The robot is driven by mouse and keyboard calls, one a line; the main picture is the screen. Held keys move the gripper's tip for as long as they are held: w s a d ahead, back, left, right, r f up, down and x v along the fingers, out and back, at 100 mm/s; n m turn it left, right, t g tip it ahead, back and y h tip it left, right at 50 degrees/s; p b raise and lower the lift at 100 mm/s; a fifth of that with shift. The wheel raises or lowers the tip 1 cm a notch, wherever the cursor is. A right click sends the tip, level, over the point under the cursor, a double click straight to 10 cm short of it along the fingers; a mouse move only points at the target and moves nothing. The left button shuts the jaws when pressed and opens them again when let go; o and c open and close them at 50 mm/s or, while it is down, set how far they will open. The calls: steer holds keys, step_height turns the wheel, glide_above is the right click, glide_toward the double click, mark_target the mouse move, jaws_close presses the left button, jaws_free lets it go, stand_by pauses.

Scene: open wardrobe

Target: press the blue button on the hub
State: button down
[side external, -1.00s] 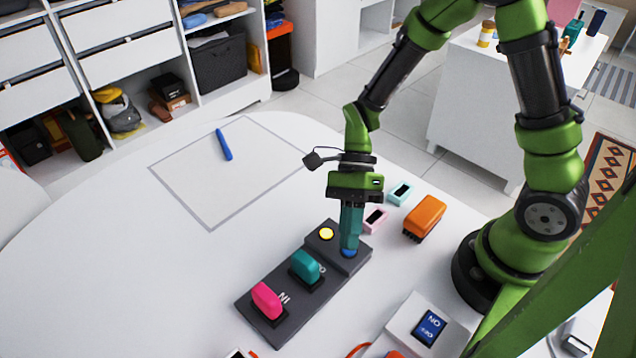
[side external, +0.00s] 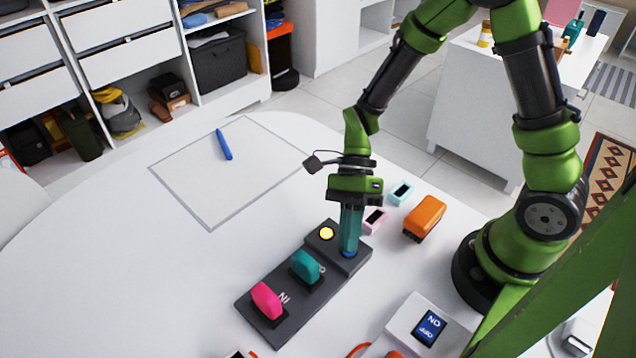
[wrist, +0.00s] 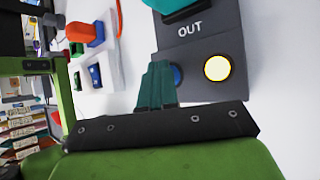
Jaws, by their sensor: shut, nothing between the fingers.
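The dark grey hub (side external: 325,291) lies on the white table, with a pink stamp-like piece (side external: 266,299) and a teal one (side external: 305,266) on it. A yellow round button (side external: 326,234) sits at its far end. The blue button (side external: 348,253) is beside it, mostly hidden under my gripper (side external: 349,249). My gripper is shut, empty and pointing down, with its teal fingertips at the blue button; they look to be touching it. In the wrist view the blue button (wrist: 178,75) shows partly beside the fingers, left of the yellow button (wrist: 217,68) and below the "OUT" label.
An orange block-like object (side external: 424,217) and small pink (side external: 375,218) and mint (side external: 400,192) items lie right of my gripper. A white box with a blue switch (side external: 430,327) stands at the front. A blue marker (side external: 223,144) lies on an outlined sheet; the table's left is clear.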

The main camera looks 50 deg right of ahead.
steer(key=shift+r, duration=0.1)
stand_by(0.3)
steer(key=shift+r, duration=0.7)
steer(key=shift+r, duration=2.5)
